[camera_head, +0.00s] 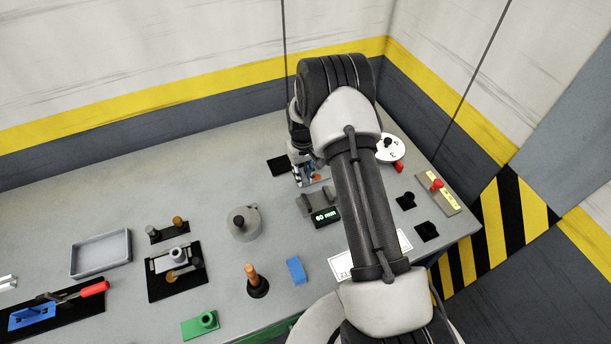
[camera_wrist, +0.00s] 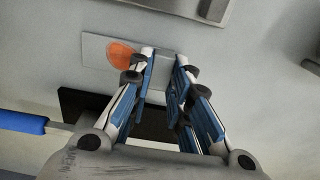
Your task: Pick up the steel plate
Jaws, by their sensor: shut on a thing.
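The steel plate is a flat grey rectangle with an orange round spot near one end. In the wrist view the plate (camera_wrist: 95,48) reaches out to the left from between the fingertips. My gripper (camera_wrist: 166,57) is shut on its right part, a grey piece between the two blue-padded fingers. In the head view my gripper (camera_head: 301,178) points down at the back of the bench, partly hidden by my arm. The orange spot of the plate (camera_head: 316,178) shows just right of the fingers. I cannot tell whether the plate touches the bench.
A black pad (camera_head: 278,165) lies left of my gripper. A display reading 60 mm (camera_head: 325,216) stands in front. In the wrist view a blue handle (camera_wrist: 22,122) lies at left.

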